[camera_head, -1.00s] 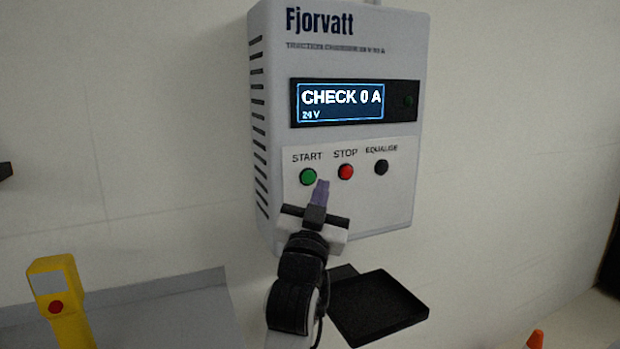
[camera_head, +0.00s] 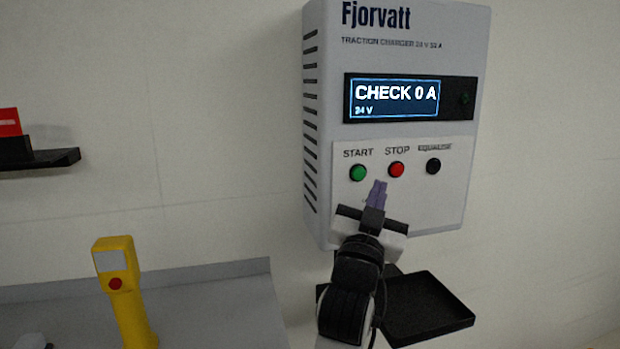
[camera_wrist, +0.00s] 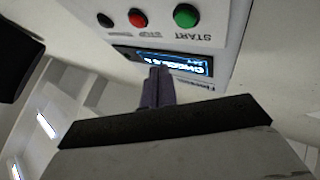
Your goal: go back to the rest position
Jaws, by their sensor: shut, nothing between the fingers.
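My gripper (camera_head: 377,193) is shut and empty, its purple fingers pointing up in front of the charger's button panel in the head view. Its fingertips are just below and between the green START button (camera_head: 358,172) and the red STOP button (camera_head: 396,169). I cannot tell whether they touch the panel. The white Fjorvatt charger (camera_head: 318,60) hangs on the wall, and its screen (camera_head: 394,98) reads "CHECK 0 A" and "24 V". In the wrist view my gripper (camera_wrist: 158,85) is shut, with the charger upside down beyond it and the START button (camera_wrist: 186,16) showing.
A black EQUALISE button (camera_head: 433,166) is right of STOP. A black tray (camera_head: 430,305) sits below the charger, behind my arm. A yellow handheld device (camera_head: 125,290) with a red button stands by a grey surface (camera_head: 215,305) at left. A dark shelf (camera_head: 45,159) is at far left.

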